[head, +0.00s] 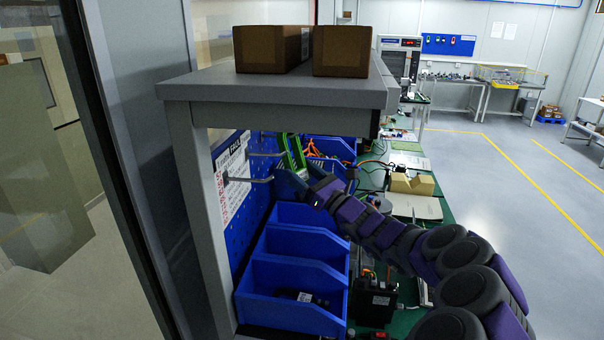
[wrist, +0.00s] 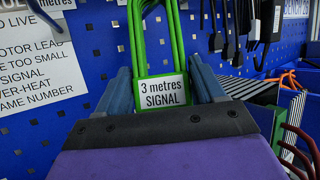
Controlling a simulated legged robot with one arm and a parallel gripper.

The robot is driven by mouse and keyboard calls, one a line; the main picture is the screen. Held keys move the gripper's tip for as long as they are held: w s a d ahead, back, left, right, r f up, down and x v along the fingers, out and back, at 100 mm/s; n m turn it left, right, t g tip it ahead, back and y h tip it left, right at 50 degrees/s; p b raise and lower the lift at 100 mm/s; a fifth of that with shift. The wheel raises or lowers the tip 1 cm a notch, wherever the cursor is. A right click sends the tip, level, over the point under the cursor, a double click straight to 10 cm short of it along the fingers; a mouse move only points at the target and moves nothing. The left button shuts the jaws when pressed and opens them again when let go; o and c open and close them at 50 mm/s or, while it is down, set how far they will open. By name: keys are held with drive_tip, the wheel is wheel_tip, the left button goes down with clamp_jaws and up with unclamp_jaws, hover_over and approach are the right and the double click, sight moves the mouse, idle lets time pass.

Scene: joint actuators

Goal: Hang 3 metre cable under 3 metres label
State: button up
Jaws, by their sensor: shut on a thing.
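The green cable (wrist: 158,40) is a bundle of long loops with a white tag (wrist: 162,92) reading "3 metres SIGNAL". My gripper (wrist: 162,78) is shut on this cable, one blue-grey finger on each side of the tag. In the head view the cable (head: 293,152) stands above my gripper (head: 294,180), near the blue pegboard (head: 235,207). A white label (wrist: 55,4) ending in "metres" shows at the wrist view's top left; its number is not clear. Whether the cable touches a hook cannot be told.
Metal hooks (head: 250,180) stick out from the pegboard beside a printed sheet (head: 233,172). Black cables (wrist: 228,30) hang to the right in the wrist view. Blue bins (head: 290,292) stand below, and a grey shelf (head: 270,90) with cardboard boxes (head: 272,48) is overhead.

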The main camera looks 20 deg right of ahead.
drive_tip(key=o, duration=1)
drive_tip(key=shift+f, duration=0.25)
drive_tip(key=shift+c, duration=0.2)
drive_tip(key=o, duration=0.5)
drive_tip(key=shift+d+r, duration=0.15)
drive_tip(key=shift+d, duration=0.1)
drive_tip(key=shift+c, duration=0.2)
drive_tip(key=shift+s, duration=0.1)
drive_tip(key=p+v, duration=0.2)
drive_tip(key=v, duration=1.5)
drive_tip(key=shift+d, duration=0.15)
